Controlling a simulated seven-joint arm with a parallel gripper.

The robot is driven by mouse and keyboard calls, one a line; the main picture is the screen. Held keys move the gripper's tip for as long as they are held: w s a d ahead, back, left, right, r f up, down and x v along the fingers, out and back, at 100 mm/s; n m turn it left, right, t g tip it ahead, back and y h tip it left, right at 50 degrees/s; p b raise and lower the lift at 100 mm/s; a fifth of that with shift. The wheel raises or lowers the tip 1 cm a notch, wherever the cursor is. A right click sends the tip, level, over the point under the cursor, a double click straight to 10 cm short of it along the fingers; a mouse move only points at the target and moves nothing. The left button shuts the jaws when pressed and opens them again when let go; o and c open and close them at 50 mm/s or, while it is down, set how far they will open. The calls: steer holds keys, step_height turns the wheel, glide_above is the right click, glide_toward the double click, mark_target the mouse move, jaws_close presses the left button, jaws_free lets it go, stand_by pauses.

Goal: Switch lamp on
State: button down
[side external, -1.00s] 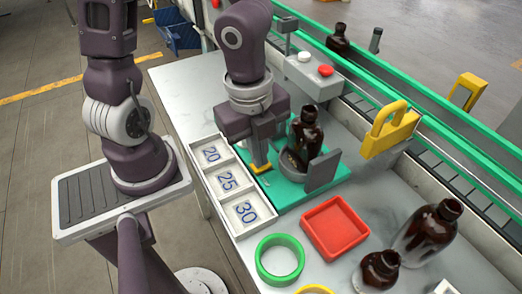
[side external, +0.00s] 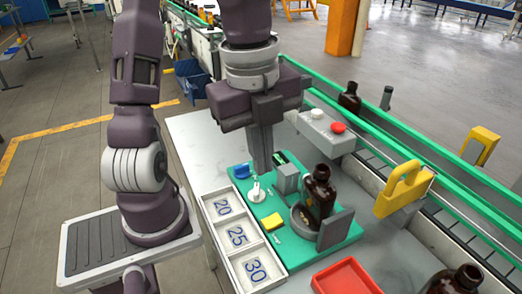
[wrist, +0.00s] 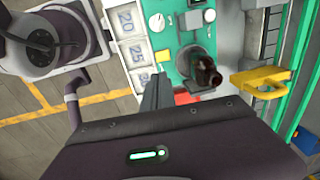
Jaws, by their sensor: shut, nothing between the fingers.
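My gripper (side external: 262,168) is shut and empty, pointing down above the green board (side external: 343,240). It also shows in the wrist view (wrist: 157,92). A grey block (side external: 287,179) stands just right of the fingers. A grey box (side external: 322,130) behind the board bears a white round part (side external: 317,113) and a red dome (side external: 338,128). I cannot tell which part is the lamp or whether it is lit.
A brown bottle (side external: 319,192) stands in a round holder beside an upright grey plate (side external: 335,230). A tray (side external: 212,196) numbered 20, 25, 30 is on the left. A red tray (side external: 345,277) is in front, a yellow handled piece (side external: 403,188) on the right, and a green-railed conveyor (side external: 440,155) behind.

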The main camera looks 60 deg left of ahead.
mark_target(278, 216)
steer(key=shift+s+r, duration=0.1)
steer(key=shift+r, duration=0.3)
steer(key=shift+w+a+t, duration=0.1)
steer(key=shift+w+t, duration=0.2)
steer(key=shift+w, duration=0.4)
steer(key=shift+f, duration=0.1)
steer(key=f, duration=0.4)
steer(key=w+f, duration=0.1)
steer(key=f, duration=0.4)
steer(key=w+f, duration=0.1)
steer(key=f, duration=0.3)
steer(key=shift+f, duration=0.35)
